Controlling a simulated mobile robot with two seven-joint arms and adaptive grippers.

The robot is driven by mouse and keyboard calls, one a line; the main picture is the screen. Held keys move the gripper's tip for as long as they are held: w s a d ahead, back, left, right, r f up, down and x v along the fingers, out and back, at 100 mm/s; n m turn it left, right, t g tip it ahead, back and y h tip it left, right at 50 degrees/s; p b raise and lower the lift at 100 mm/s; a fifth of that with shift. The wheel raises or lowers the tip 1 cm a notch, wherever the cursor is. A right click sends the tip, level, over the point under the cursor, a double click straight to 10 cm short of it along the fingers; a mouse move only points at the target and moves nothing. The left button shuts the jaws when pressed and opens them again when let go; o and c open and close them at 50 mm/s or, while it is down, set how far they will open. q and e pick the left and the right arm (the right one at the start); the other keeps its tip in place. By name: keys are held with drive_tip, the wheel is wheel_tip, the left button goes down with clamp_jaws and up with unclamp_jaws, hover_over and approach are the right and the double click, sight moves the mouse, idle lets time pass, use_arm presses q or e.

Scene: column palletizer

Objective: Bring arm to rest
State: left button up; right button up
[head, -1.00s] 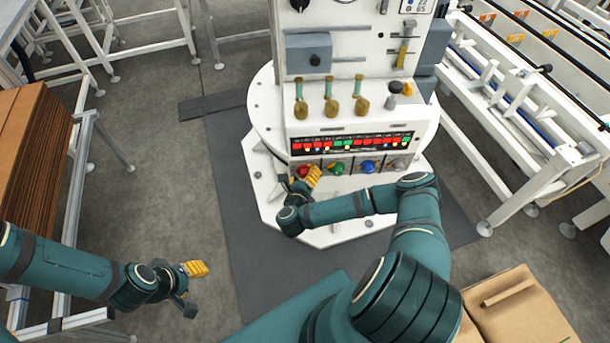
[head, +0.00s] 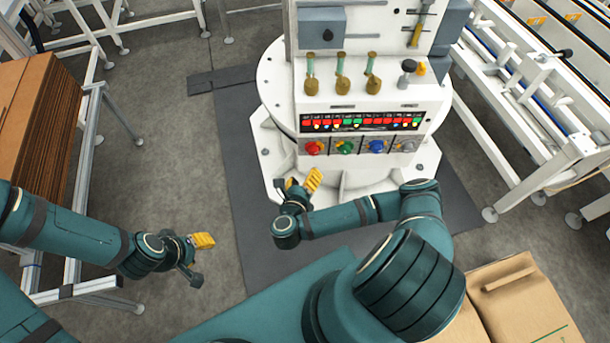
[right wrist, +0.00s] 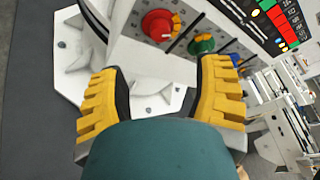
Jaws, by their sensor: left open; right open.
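My right gripper (head: 299,187) is open and empty, in front of the white control column (head: 370,90) and below its knob row. In the right wrist view its yellow fingers (right wrist: 160,98) stand apart with nothing between them. The red knob (head: 314,148) is the closest knob, above the fingers and clear of them; it also shows in the right wrist view (right wrist: 160,25). My left gripper (head: 200,259) is at the lower left over bare floor. It is open and empty.
Green (head: 345,147) and blue (head: 376,146) knobs sit right of the red one. A brown cardboard stack (head: 35,130) stands at the left. A conveyor frame (head: 530,120) runs along the right. Cardboard boxes (head: 520,305) lie at lower right. Floor between the left gripper and the column is clear.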

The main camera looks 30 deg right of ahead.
idle(0.4)
drive_tip(key=w+a+f+n+y+b, duration=0.1)
drive_tip(key=w+a+f+n+y, duration=0.1)
drive_tip(key=a+n+y, duration=1.45)
drive_tip(key=s+d+r+n+g+h+b, duration=0.1)
drive_tip(key=s+d+r+n+g+h, duration=0.1)
drive_tip(key=s+n+g, duration=0.7)
wheel_tip(320, 180, up, 2)
drive_tip(key=s+d+n, duration=0.1)
drive_tip(key=n, duration=0.7)
drive_tip(key=shift+n, duration=0.35)
drive_tip(key=shift+r, duration=0.1)
